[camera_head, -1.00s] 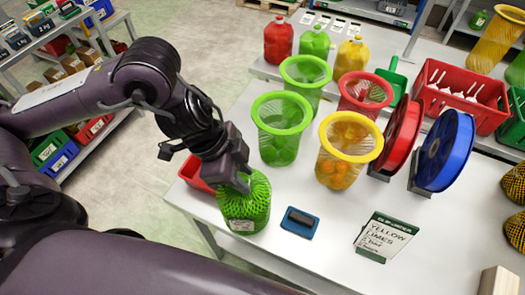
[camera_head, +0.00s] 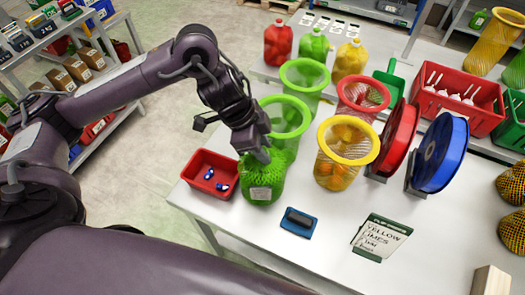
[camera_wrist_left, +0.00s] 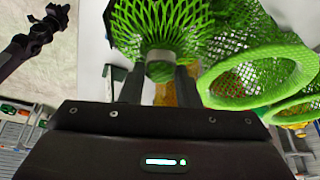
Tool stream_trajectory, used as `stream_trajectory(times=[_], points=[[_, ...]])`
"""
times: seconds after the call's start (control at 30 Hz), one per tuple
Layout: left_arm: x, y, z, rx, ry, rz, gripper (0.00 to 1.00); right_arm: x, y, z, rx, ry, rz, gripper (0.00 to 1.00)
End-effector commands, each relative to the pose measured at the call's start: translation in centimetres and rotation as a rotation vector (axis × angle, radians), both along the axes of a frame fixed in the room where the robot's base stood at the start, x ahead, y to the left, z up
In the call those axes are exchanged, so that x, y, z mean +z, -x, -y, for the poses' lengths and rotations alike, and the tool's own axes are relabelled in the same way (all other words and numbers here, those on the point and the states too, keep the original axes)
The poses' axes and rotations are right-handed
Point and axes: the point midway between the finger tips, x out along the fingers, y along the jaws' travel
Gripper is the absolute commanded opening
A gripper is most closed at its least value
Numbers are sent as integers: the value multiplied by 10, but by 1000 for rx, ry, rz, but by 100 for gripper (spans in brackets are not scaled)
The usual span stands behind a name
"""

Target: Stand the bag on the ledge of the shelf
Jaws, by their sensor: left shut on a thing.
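The bag (camera_head: 262,184) is a green net bag with a white label, upright near the front left of the white table. My left gripper (camera_head: 258,152) points down and is shut on its gathered top. In the left wrist view, the fingers (camera_wrist_left: 160,78) close around the narrow neck of the bag (camera_wrist_left: 160,22). I cannot tell whether its bottom touches the table. A raised white shelf at the back (camera_head: 385,82) bears red, green and yellow jugs; I cannot tell whether this is the task's shelf. My right gripper is not in view.
A red tray (camera_head: 203,163) with small blue-and-white pieces lies left of the bag. A blue pad (camera_head: 298,223) and a sign (camera_head: 382,238) lie in front.

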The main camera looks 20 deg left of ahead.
Motion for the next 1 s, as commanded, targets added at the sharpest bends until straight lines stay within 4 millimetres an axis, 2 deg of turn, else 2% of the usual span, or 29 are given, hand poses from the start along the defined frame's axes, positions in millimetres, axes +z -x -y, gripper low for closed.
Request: stream_trajectory(times=[0.3,0.7,0.73,0.9,1.0], points=[[-24,-1,0,2,2,2,0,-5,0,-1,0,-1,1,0],[-28,-1,0,2,2,4,0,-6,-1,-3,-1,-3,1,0],[-29,0,0,2,0,2,30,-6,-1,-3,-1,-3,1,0],[-28,0,0,2,-1,1,51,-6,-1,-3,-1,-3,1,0],[-28,0,0,2,0,2,51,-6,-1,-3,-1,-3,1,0]])
